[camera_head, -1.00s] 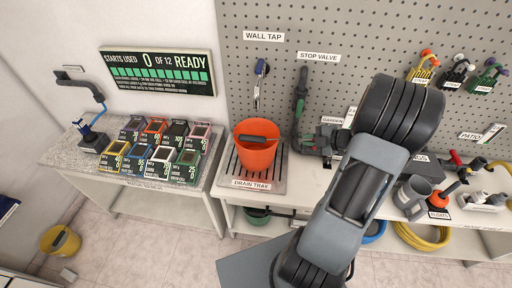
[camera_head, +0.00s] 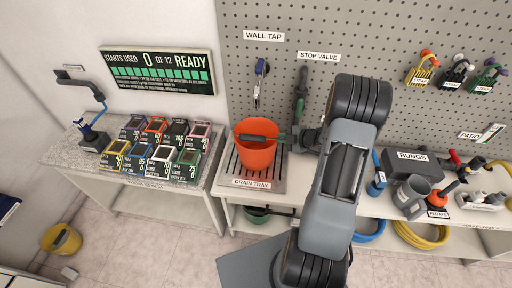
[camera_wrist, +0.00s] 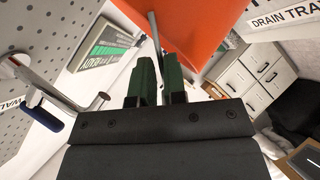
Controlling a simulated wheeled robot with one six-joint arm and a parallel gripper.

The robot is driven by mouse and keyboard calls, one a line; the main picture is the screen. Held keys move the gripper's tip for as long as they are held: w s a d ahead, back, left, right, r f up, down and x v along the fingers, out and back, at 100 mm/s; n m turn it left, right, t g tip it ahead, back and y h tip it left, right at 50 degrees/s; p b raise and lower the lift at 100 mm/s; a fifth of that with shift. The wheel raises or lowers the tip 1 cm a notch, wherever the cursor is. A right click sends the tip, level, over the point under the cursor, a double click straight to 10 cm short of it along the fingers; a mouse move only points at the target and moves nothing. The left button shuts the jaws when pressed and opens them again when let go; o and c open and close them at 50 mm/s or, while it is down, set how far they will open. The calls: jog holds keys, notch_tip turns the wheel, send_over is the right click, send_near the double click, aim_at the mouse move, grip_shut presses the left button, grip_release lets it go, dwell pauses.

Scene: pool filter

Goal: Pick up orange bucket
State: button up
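The orange bucket (camera_head: 257,156) stands upright on the drain tray (camera_head: 279,184), with a dark handle (camera_head: 257,137) across its top. My gripper (camera_head: 286,138) is at the right side of the bucket, near the handle's right end. In the wrist view, the two green fingers of my gripper (camera_wrist: 159,75) are close together. A thin grey rod, apparently the handle (camera_wrist: 154,32), runs down to the narrow gap between them. I cannot tell whether they clamp it. The bucket's orange wall (camera_wrist: 190,25) fills the upper middle there, just beyond the fingers.
The wall tap (camera_head: 259,75) hangs above the bucket. The stop valve (camera_head: 300,92) stands close behind my gripper. A grey box (camera_head: 409,166) and a jug (camera_head: 413,195) stand on the bench to the right.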

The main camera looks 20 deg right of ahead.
jog(key=shift+x, duration=0.85)
grip_shut()
jog(key=shift+r, duration=0.2)
dwell(0.9)
